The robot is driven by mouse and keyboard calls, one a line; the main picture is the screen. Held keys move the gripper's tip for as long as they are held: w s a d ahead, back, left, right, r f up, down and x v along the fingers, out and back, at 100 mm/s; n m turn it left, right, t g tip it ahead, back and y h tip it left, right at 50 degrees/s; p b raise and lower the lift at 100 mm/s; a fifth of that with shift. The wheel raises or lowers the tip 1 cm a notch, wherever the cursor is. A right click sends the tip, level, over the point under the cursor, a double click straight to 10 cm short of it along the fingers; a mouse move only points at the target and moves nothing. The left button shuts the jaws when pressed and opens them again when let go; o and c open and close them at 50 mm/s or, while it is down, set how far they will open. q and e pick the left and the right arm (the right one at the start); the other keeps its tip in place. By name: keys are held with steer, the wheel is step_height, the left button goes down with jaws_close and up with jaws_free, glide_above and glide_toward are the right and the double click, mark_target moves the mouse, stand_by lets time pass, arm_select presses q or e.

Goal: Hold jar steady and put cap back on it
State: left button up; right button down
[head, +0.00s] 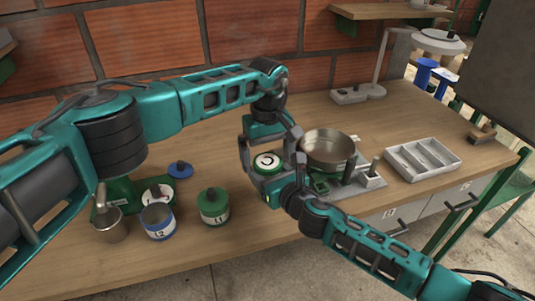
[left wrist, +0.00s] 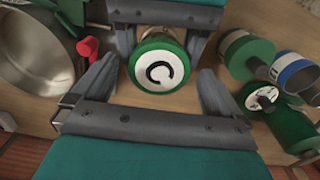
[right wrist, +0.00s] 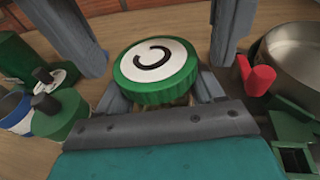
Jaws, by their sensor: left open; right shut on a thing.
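A green cap with a white top and a black C-shaped mark (head: 267,161) sits level over the jar between my two grippers. It also shows in the left wrist view (left wrist: 160,71) and, close up, in the right wrist view (right wrist: 154,61). The jar is almost wholly hidden beneath the cap. My right gripper (right wrist: 160,90) is shut on the jar, its fingers on either side just below the cap. My left gripper (left wrist: 158,75) is open above, its fingers apart on either side of the cap with gaps. Whether the cap is fully seated cannot be told.
A metal pan (head: 328,148) stands close right of the grippers, beside a red part (right wrist: 256,76). A green jar L1 (head: 213,205), an open blue jar L2 (head: 157,221), a blue cap (head: 180,169) and a metal cup (head: 110,229) stand left. A grey tray (head: 423,158) lies right.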

arm_select(q)
step_height(320, 180, up, 12)
stand_by(0.6)
arm_select(e)
steer(key=shift+c, duration=0.3)
jaws_free()
steer(key=shift+s+d+r, duration=0.1)
steer(key=shift+s+d, duration=0.2)
steer(key=shift+s, duration=0.1)
arm_select(q)
steer(key=shift+r+p, duration=0.85)
arm_select(e)
steer(key=v, duration=1.2)
